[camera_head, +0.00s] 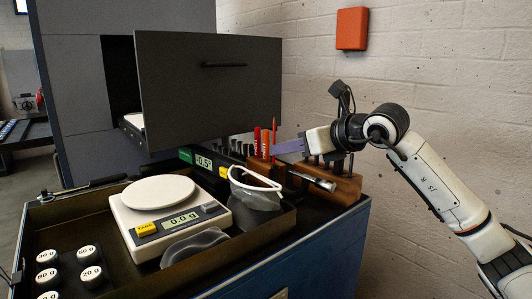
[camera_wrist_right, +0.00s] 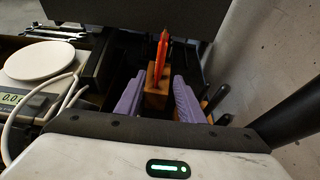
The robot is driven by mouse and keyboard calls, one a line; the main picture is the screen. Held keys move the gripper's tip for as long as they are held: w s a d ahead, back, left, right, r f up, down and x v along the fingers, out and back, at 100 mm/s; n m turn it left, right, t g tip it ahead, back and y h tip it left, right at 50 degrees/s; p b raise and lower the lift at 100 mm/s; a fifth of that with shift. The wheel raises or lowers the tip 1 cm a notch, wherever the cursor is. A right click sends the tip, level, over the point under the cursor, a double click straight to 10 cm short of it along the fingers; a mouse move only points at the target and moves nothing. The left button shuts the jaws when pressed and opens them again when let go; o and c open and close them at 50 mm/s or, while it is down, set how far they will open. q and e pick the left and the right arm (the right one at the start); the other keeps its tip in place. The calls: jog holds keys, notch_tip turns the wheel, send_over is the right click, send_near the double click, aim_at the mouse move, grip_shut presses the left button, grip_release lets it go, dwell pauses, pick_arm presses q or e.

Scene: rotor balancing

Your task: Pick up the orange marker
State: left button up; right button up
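Red-orange markers stand upright in a wooden block (camera_wrist_right: 155,87). In the head view one orange-red marker (camera_head: 257,141) stands at the left, with darker red ones close beside it. In the wrist view the orange marker (camera_wrist_right: 162,52) rises from the block, ahead of and between my fingers. My right gripper (camera_head: 289,147) has purple fingers and is just right of the markers. In the wrist view its fingers (camera_wrist_right: 158,98) are spread apart with nothing clamped between them. The marker's lower end is hidden in the block. My left gripper is not in view.
A wooden tool rack (camera_head: 342,187) stands right of the markers, below my right wrist. A grey open drawer (camera_head: 208,90) overhangs behind. A scale (camera_head: 168,215), white-framed safety glasses (camera_head: 255,180) and several weights (camera_head: 87,252) are at the left.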

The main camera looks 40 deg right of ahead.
aim_at(266, 154)
jog(key=x, duration=0.2)
jog(key=p+x, duration=0.1)
jog(key=x, duration=0.3)
jog(key=shift+w+a+r, duration=0.1)
jog(key=shift+w+r, duration=0.1)
jog(key=shift+r, duration=0.15)
jog(key=shift+w+f, duration=0.3)
jog(key=shift+w, duration=0.1)
grip_shut()
